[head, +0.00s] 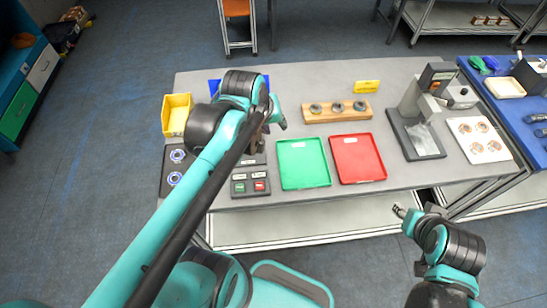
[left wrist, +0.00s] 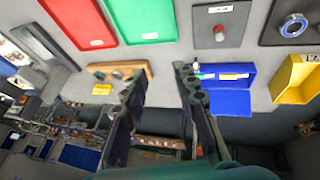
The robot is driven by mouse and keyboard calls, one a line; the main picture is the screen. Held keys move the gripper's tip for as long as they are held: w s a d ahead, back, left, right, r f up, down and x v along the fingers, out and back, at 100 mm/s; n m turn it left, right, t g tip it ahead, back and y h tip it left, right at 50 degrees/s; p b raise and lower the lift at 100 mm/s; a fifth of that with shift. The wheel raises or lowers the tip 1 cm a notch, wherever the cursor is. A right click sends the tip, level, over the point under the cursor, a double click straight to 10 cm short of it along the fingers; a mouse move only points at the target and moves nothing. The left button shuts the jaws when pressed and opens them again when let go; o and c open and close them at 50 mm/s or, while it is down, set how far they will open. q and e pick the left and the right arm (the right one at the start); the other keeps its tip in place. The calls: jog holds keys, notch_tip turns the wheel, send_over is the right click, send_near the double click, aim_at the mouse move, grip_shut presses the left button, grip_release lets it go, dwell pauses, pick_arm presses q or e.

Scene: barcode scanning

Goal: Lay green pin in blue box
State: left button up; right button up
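The blue box (head: 214,86) stands at the back left of the table, mostly behind my left arm. In the left wrist view the blue box (left wrist: 232,102) shows beside the right-hand finger. My left gripper (head: 258,138) is over the table, left of the green tray. In the left wrist view its two fingers (left wrist: 158,80) are apart with nothing seen between them.
A yellow bin (head: 176,115) stands left of the blue box. A green tray (head: 302,163), a red tray (head: 358,158) and a wooden block with rings (head: 337,110) lie to the right. A button box (head: 250,186) is near the front. A grey press (head: 424,105) stands further right.

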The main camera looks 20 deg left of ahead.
pick_arm(q)
jog(key=s+d+f+m+t, duration=0.1)
jog(key=s+d+f+m, duration=0.2)
jog(key=s+m, duration=0.3)
jog(key=shift+s+d+f+t, duration=0.15)
jog(key=shift+s+f+t, duration=0.25)
jog(key=shift+s, duration=0.3)
